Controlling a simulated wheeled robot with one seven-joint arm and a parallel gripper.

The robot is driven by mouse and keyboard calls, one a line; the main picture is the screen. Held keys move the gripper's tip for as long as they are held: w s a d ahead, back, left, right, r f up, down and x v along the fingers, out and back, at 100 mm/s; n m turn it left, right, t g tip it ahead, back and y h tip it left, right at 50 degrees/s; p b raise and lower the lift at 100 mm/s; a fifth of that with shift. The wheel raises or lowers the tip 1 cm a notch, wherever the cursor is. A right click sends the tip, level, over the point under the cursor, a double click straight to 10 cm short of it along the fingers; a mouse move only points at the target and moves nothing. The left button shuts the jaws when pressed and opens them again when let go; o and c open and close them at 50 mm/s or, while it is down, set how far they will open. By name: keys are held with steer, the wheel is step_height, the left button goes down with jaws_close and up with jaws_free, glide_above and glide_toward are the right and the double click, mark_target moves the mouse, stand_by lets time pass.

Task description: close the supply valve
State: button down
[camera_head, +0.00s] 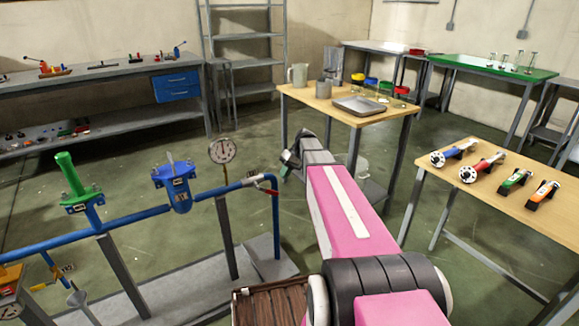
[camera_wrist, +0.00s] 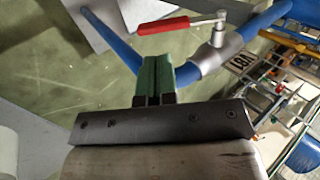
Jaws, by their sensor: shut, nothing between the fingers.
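A valve with a red lever sits on the blue pipe, just right of the gauge in the head view. Its lever (camera_head: 267,189) also shows at the top of the wrist view (camera_wrist: 165,26). There the lever extends left from the stem, at an angle to the pipe. A tag (camera_wrist: 240,66) hangs by the valve; I cannot read it surely. My gripper (camera_head: 290,158) is above and slightly right of this valve in the head view. In the wrist view its green fingers (camera_wrist: 155,75) are together, empty, and appear apart from the lever.
The blue pipe (camera_head: 133,217) carries a green-topped fitting (camera_head: 76,183), a blue housing (camera_head: 176,186) and a round gauge (camera_head: 222,150). It bends down right of the valve. A wooden table (camera_head: 335,107) with vessels stands behind; another table (camera_head: 520,205) with handled tools is right.

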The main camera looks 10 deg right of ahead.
mark_target(274, 191)
steer(key=x, duration=0.6)
steer(key=shift+a+f, duration=0.15)
steer(key=shift+f, duration=0.1)
steer(key=shift+s+a+f, duration=0.1)
steer(key=shift+a+f, duration=0.1)
steer(key=shift+f, duration=0.45)
